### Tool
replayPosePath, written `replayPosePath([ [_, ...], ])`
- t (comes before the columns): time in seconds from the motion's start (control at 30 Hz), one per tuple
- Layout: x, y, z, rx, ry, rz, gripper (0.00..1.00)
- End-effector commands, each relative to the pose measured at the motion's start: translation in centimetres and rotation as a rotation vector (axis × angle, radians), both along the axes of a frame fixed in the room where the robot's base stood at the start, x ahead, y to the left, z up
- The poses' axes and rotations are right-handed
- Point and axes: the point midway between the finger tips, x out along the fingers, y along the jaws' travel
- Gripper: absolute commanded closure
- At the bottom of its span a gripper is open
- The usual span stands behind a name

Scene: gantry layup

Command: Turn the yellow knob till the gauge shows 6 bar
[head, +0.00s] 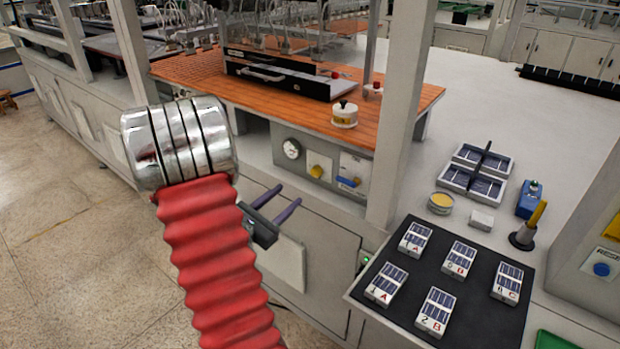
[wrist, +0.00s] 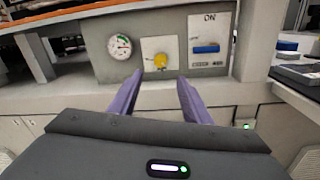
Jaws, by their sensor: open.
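The yellow knob (head: 317,171) sits on a pale plate on the grey front panel below the orange worktop. In the wrist view the knob (wrist: 160,60) is ahead, just above and between my fingertips. The round white gauge (head: 291,149) is left of the knob; it also shows in the wrist view (wrist: 119,46), with a green arc and a needle too small to read. My gripper (head: 277,207) has two purple fingers, open and empty, in front of and below the panel. In the wrist view my gripper (wrist: 158,88) is apart from the knob.
A blue switch (wrist: 206,48) marked ON is right of the knob. A white post (head: 398,110) rises right of the panel. A black mat (head: 470,318) with several small labelled blocks lies at the lower right. The space before the panel is clear.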

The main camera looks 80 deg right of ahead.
Motion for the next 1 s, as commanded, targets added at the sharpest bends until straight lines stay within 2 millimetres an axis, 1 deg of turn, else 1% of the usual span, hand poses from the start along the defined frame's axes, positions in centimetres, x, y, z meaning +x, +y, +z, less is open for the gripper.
replayPosePath([
  [0.27,-1.4,-3.4,0.0,0.0,-0.001,-0.005,0.56],
  [0.7,-3.8,-9.6,0.0,0.0,0.0,-0.004,0.56],
  [0.83,-4.2,-11.0,0.0,0.0,-0.001,-0.004,0.56],
  [1.0,-4.5,-11.8,0.0,0.0,0.0,-0.002,0.56],
])
